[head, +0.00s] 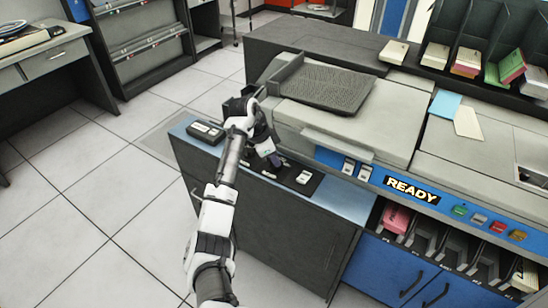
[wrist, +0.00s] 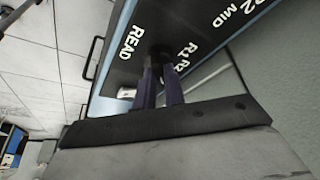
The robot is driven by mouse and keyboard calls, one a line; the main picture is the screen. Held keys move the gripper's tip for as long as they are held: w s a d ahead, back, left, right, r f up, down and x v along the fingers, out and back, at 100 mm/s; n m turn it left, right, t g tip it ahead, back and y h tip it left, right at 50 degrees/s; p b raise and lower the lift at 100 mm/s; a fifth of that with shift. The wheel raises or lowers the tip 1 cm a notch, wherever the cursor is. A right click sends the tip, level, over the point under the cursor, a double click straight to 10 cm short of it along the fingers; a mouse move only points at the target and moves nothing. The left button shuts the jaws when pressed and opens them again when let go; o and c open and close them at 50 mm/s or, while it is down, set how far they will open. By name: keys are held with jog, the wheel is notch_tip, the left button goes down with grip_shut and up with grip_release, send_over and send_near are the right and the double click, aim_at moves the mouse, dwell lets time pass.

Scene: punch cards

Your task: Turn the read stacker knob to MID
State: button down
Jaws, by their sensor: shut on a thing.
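The read stacker knob (wrist: 160,52) is a small dark knob on a black panel (wrist: 207,24) in the wrist view. White labels around it read READ, R1, R2 and MID. My gripper (wrist: 160,80) has its two dark purple fingers on either side of the knob, shut on it. The fingers hide part of the knob, and I cannot tell which label it points to. In the head view my gripper (head: 275,160) is down at the black panel (head: 317,182) on the machine's front ledge, and the knob is hidden there.
A small dark box (head: 206,132) lies left of my gripper on the blue ledge (head: 345,200). The grey machine cover and a ribbed card hopper (head: 325,88) rise behind. A READY sign (head: 411,190) and several coloured buttons are at right. Tiled floor on the left is clear.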

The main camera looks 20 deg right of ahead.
dwell(0.3)
jog(key=c, duration=1.5)
grip_release()
jog(key=b+v, duration=0.1)
jog(key=v, duration=1.2)
jog(key=shift+r, duration=0.45)
